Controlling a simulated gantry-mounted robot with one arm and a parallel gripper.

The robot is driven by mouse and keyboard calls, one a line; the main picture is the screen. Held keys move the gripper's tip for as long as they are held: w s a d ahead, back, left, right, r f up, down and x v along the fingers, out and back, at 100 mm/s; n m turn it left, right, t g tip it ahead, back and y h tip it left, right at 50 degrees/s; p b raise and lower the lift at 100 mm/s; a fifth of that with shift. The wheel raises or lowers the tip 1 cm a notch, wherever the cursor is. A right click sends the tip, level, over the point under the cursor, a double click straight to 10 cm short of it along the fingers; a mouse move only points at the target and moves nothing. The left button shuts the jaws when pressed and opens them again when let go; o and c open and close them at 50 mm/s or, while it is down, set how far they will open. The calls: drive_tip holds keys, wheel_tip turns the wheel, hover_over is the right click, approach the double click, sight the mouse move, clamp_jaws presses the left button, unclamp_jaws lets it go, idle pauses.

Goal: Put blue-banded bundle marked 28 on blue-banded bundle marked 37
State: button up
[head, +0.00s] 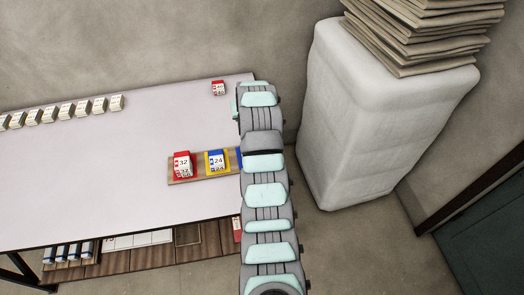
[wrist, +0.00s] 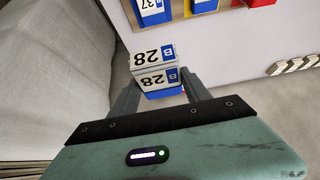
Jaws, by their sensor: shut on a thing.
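In the wrist view my gripper (wrist: 158,88) is shut on the blue-banded bundle marked 28 (wrist: 155,58), a white block with blue ends, with a finger on each side. The bundle is held off the table. The blue-banded bundle marked 37 (wrist: 147,5) shows at the top edge of the wrist view, cut off by the frame. It lies beyond the held bundle, apart from it. In the head view my arm hides the gripper and the held bundle. Only a sliver of blue (head: 239,154) shows beside the arm, at the wooden tray's right end.
The wooden tray (head: 200,181) carries a red-banded bundle marked 32 (head: 182,163) and a bundle marked 24 (head: 216,160) on yellow. A red-banded bundle marked 40 (head: 218,88) stands at the back. Several white bundles (head: 66,110) line the far left. A tall white block (head: 375,120) stands right.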

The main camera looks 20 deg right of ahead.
drive_tip(key=f, duration=0.9)
drive_tip(key=f+b, duration=0.1)
drive_tip(key=f, duration=0.3)
drive_tip(key=shift+a+f, duration=0.35)
drive_tip(key=shift+f, duration=1.9)
drive_tip(key=shift+f, duration=0.15)
drive_tip(key=o, duration=1.4)
